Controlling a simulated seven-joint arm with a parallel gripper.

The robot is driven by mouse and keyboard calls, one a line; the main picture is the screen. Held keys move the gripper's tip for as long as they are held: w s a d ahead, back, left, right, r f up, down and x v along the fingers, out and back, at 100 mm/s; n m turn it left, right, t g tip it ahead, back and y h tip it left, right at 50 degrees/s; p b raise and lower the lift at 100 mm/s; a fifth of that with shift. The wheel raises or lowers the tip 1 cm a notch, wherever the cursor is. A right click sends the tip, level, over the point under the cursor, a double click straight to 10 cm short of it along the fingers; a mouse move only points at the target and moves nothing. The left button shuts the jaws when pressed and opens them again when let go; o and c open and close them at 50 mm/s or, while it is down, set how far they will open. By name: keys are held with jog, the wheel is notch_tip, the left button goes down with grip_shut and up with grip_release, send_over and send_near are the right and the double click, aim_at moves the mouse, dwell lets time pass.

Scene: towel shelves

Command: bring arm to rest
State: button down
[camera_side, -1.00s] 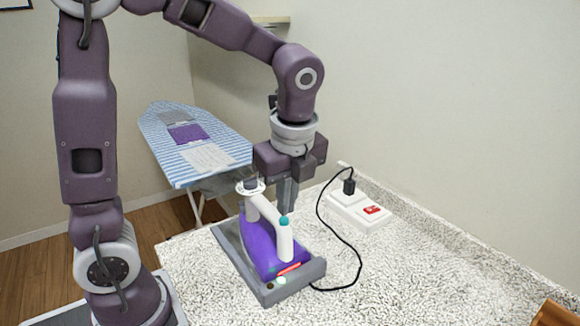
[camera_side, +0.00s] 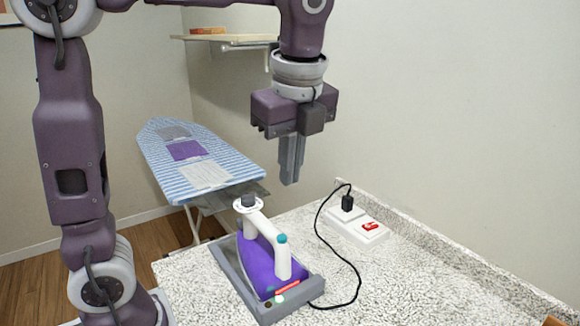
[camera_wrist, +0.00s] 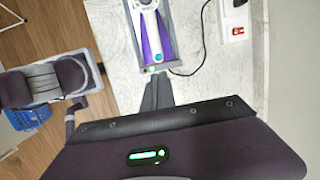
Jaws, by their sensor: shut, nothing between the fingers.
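My gripper (camera_side: 290,180) is shut and empty. It points down in the air above the counter, clear of the iron. In the wrist view its closed fingers (camera_wrist: 156,95) show at the centre, below the iron in the picture. The purple and white iron (camera_side: 260,258) sits in a grey tray-like rest (camera_side: 314,286) on the counter, and it also shows in the wrist view (camera_wrist: 151,38). My arm is raised and bent over the counter.
A white power strip (camera_side: 356,228) with a red switch lies on the speckled counter (camera_side: 420,285), its black cord (camera_side: 353,268) looping beside the iron. An ironing board (camera_side: 226,160) with folded-looking cloths stands behind. A wall shelf (camera_side: 225,42) is at the back.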

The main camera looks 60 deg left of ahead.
jog(key=shift+s, duration=0.1)
jog(key=s+f+n+t+h, duration=0.2)
jog(key=s+f+n+t, duration=0.2)
jog(key=s+n, duration=0.9)
notch_tip(320, 180, down, 2)
jog(key=n, duration=0.5)
jog(key=shift+s+f+t, duration=0.2)
jog(key=shift+s+t, duration=0.1)
jog(key=shift+t, duration=0.1)
jog(key=shift+a, duration=0.1)
